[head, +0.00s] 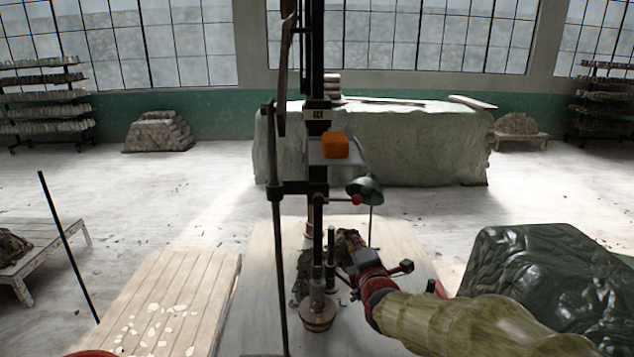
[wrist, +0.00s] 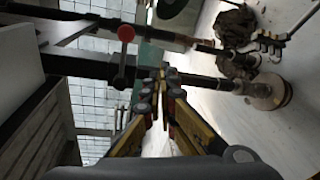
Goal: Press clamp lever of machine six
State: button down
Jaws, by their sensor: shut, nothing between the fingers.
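A dark upright machine (head: 318,215) stands on a pale wooden platform in the middle of the head view. A short lever with a red ball knob (head: 357,199) sticks out to the right of its column. The red knob also shows in the wrist view (wrist: 126,33), its dark stem running down beside a bar, left of and beyond my fingertips. I cannot confirm the machine's number; its small label (head: 318,115) is unclear. My gripper (wrist: 163,84) is shut and empty, with its fingertips together. In the head view, it is below the knob, apart from it.
An orange block (head: 336,145) sits on a small shelf on the column. A green lamp-like shade (head: 364,191) hangs next to the knob. Thin upright rods flank the column. A dark green covered heap (head: 545,275) stands right; a slatted wooden platform (head: 180,300) lies left. Open floor lies beyond.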

jog(key=s+f+m+g, duration=0.7)
jog(key=s+f+m, duration=0.4)
jog(key=s+f, duration=0.15)
jog(key=s+d+m+g+b, duration=0.1)
jog(key=s+m+b, duration=0.3)
jog(key=s, duration=1)
jog(key=s+d+m+g+b, duration=0.2)
jog(key=s+m, duration=0.4)
jog(key=s, duration=0.8)
jog(key=shift+d+m+g+h+b, duration=0.3)
jog(key=shift+d+b, duration=0.5)
jog(key=shift+b, duration=0.15)
jog(key=shift+w+r, duration=0.1)
jog(key=shift+r, duration=0.05)
